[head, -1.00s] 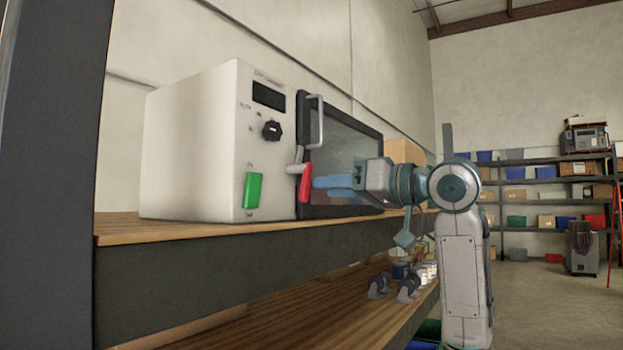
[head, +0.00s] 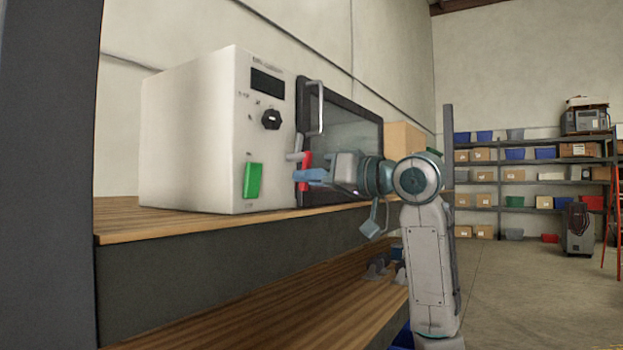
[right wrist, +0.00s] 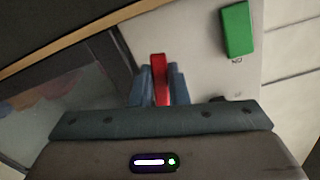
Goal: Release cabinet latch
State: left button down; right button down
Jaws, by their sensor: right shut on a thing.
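The white cabinet (head: 195,140) stands on a wooden shelf in the head view, with a dark-framed glass door (head: 352,125) and a grey bar handle (head: 317,108). At the door's left edge is a red latch handle (head: 306,159) beside a grey latch piece (head: 295,156). My right gripper (head: 305,176) crosses in front of the red handle and hides its middle. In the right wrist view the red handle (right wrist: 159,78) sits between the two blue fingers (right wrist: 158,88), which are shut on it. My left gripper is not in view.
The cabinet front carries a green button (head: 252,180), a black knob (head: 271,120) and a dark display (head: 267,82). A wooden lower shelf (head: 290,305) lies below. A cardboard box (head: 405,138) stands behind the door's right side.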

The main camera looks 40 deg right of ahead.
jog(key=n, duration=0.1)
jog(key=d+n+p, duration=0.1)
jog(key=n, duration=0.1)
jog(key=shift+w, duration=0.2)
jog(key=c, duration=1.4)
grip_release()
jog(key=b+v, duration=0.5)
jog(key=v, duration=0.5)
jog(key=shift+s+d, duration=0.2)
jog(key=shift+s, duration=0.15)
jog(key=shift+f, duration=0.1)
